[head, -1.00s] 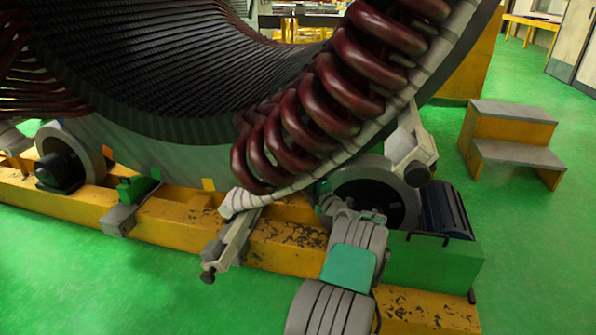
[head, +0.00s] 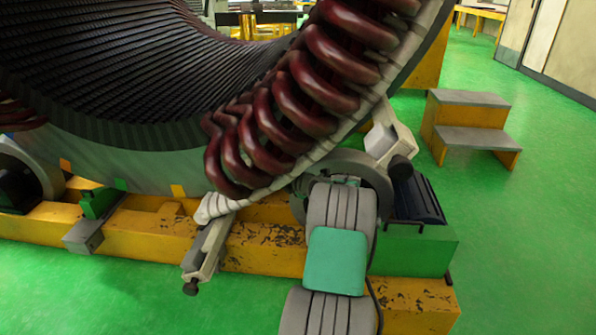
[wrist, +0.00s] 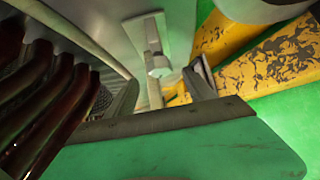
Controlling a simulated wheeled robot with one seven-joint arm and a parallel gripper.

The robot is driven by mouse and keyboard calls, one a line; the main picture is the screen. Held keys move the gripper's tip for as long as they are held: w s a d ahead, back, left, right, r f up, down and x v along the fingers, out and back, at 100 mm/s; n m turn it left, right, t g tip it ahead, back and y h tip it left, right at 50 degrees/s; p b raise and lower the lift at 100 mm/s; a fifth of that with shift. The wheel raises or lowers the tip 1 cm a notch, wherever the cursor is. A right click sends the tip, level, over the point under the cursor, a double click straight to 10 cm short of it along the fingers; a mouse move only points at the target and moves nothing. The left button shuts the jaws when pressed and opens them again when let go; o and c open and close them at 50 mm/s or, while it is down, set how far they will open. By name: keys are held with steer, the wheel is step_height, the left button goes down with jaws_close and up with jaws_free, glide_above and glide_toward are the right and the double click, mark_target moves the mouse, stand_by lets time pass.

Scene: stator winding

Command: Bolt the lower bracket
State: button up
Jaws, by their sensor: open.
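The lower bracket (head: 208,245) looks like a pale grey arm slanting down from the frame's rim across the yellow beam, with a dark knob (head: 190,287) at its foot. A grey bracket with a bolt head (wrist: 157,63) shows in the wrist view; I cannot tell if it is the same one. My arm (head: 338,262) reaches up in front of the roller, and its end is hidden in the head view. In the wrist view a wide green plate with a dark edge, apparently a jaw of my gripper (wrist: 150,125), fills the bottom. Nothing is visibly held; the jaw is apart from the bracket.
Dark red coils (head: 285,115) hang over the bracket and show close at left in the wrist view (wrist: 45,100). A roller (head: 375,185) and green block (head: 415,250) stand beside my arm. A second bracket (head: 383,143) is above. Steps (head: 470,122) stand on clear floor at right.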

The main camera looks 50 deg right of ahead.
steer(key=b+x, duration=0.1)
steer(key=x, duration=0.2)
steer(key=b+x, duration=0.1)
steer(key=x, duration=0.3)
steer(key=shift+w+a+f+b, duration=0.1)
steer(key=shift+a+f+b, duration=0.15)
steer(key=shift+b, duration=0.1)
steer(key=shift+w+d, duration=0.15)
steer(key=shift+w, duration=0.15)
steer(key=shift+r, duration=0.1)
jaws_close()
